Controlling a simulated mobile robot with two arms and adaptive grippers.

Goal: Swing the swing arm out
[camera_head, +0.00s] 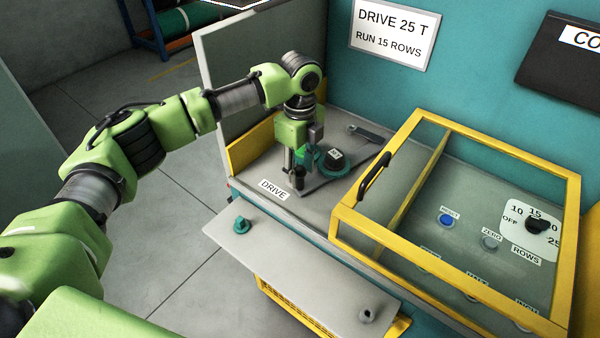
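My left gripper (298,168) points down over the grey deck (318,212) behind the DRIVE label. Its fingertips are at or just above a dark upright knob (298,183). I cannot tell whether they grip it. The knob stands at the near end of a flat grey piece, apparently the swing arm (325,184), which runs right toward the guard. A teal gear (334,161) with a dark labelled hub lies just behind, partly hidden by the gripper. My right gripper is not in view.
A yellow-framed clear guard (455,258) with a black handle (374,176) covers the dial panel at right. A wrench-like tool (370,134) lies behind. A sign (395,32) reads DRIVE 25 T, RUN 15 ROWS.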

